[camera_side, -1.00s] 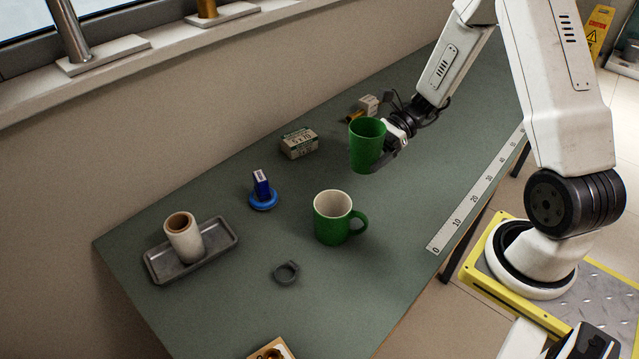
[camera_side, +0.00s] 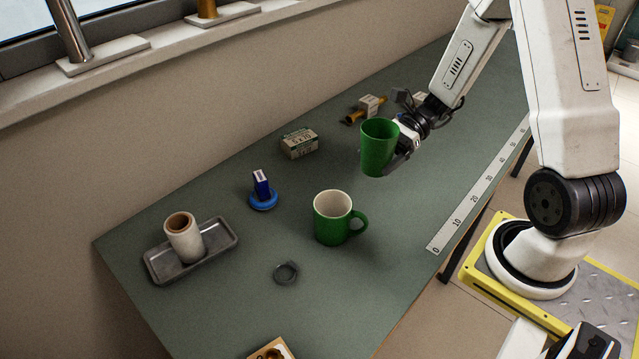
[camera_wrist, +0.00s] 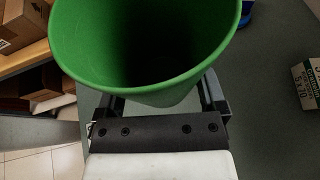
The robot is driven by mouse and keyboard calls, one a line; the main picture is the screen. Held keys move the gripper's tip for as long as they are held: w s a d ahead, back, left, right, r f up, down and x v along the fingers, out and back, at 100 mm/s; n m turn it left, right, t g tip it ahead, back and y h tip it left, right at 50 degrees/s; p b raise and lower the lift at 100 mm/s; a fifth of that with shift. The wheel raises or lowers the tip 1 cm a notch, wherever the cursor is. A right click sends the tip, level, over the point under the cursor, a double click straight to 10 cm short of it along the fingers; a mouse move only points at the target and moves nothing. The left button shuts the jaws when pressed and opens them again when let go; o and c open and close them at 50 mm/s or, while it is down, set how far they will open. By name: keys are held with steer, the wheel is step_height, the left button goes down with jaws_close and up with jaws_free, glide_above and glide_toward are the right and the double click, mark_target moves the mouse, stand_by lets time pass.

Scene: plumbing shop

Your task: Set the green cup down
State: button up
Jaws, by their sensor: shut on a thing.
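The green cup (camera_side: 378,148) is upright in my gripper (camera_side: 392,158) in the side view, and looks held above the table. Its open rim and dark inside fill the top of the wrist view (camera_wrist: 150,45). My gripper (camera_wrist: 160,105) is shut on it, with a finger on either side in the wrist view. A green mug with a white inside and a handle (camera_side: 338,226) stands on the table, nearer the camera and apart from the held cup. The underside of the held cup and any gap to the table are hard to judge.
A small box (camera_side: 299,143) lies left of the held cup. A blue item on a blue ring (camera_side: 263,196), a grey tray (camera_side: 219,236) with a roll, and a grey ring clamp (camera_side: 286,273) lie farther left. A ruler strip (camera_side: 462,213) runs along the right edge.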

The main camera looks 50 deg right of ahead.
steer(key=shift+w, duration=0.1)
steer(key=shift+w+d+r+m+t, duration=0.1)
steer(key=shift+w+d+m+t, duration=0.45)
steer(key=shift+m+t, duration=0.35)
steer(key=w+d+m+t+h, duration=0.2)
steer(key=d+m+t+h, duration=0.5)
steer(key=d+m+h, duration=0.1)
steer(key=shift+w+d+m+t, duration=0.4)
steer(key=shift+d+m, duration=0.2)
steer(key=shift+d, duration=0.2)
steer(key=shift+w, duration=0.1)
steer(key=shift+w+d+f, duration=0.7)
steer(key=shift+w+f, duration=0.85)
steer(key=shift+w, duration=0.55)
steer(key=shift+w+d+f, duration=0.75)
steer(key=shift+w+f, duration=0.8)
steer(key=shift+w, duration=0.5)
steer(key=shift+w+d+f, duration=0.7)
steer(key=shift+w+f, duration=0.85)
steer(key=shift+w, duration=0.55)
